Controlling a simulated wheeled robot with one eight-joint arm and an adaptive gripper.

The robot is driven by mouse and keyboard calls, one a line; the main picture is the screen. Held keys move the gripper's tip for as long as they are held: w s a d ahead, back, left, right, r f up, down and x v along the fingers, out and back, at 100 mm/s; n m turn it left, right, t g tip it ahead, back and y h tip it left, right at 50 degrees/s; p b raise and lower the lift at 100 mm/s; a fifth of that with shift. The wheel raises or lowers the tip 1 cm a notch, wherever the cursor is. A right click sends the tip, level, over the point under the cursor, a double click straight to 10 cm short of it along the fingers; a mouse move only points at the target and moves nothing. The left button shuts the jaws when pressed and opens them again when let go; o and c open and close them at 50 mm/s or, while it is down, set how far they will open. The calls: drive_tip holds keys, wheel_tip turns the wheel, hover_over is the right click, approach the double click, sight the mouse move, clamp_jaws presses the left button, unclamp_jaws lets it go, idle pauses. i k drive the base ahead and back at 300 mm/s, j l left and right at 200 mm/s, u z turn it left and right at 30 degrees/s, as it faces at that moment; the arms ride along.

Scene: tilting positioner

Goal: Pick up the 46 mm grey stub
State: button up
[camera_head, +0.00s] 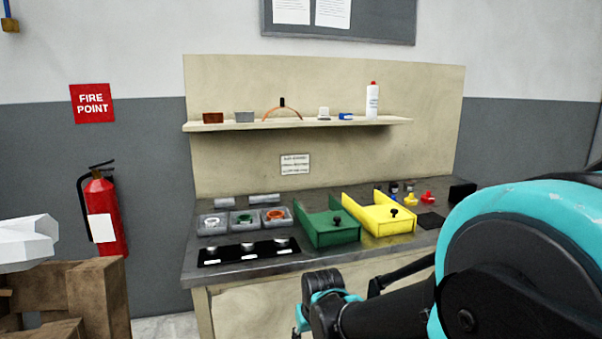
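I cannot tell which piece is the 46 mm grey stub. Several grey metal pieces are on the bench. A black strip (230,256) at the front left carries silvery round pieces above white labels too small to read: a left one (212,249), a middle one (247,246) and a right one (281,243). Two pale grey pieces, a left one (224,203) and a right one (264,200), lie at the back left. My arm fills the lower right, in front of the bench. My gripper's fingers do not show.
Small yellow (411,199) and red (428,197) parts lie at the right. A shelf (300,124) overhangs the back. A wooden crate (95,290) stands at lower left.

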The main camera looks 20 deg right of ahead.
sight(378, 186)
drive_tip(key=i+l, duration=0.1)
drive_tip(key=l, duration=0.45)
drive_tip(key=i+l, duration=0.1)
drive_tip(key=l, duration=0.45)
drive_tip(key=i+l, duration=0.1)
drive_tip(key=l, duration=0.5)
drive_tip(key=i+l, duration=0.1)
drive_tip(key=l, duration=0.45)
drive_tip(key=i+l, duration=0.15)
drive_tip(key=l, duration=0.4)
drive_tip(key=i+l, duration=0.1)
drive_tip(key=l, duration=0.45)
drive_tip(key=i+l, duration=0.1)
drive_tip(key=l, duration=1)
drive_tip(key=k+j+u, duration=0.15)
drive_tip(key=j, duration=0.3)
drive_tip(key=k+j+u, duration=0.1)
drive_tip(key=j, duration=0.35)
drive_tip(key=k+j+u, duration=0.15)
drive_tip(key=j, duration=0.35)
drive_tip(key=i, duration=0.05)
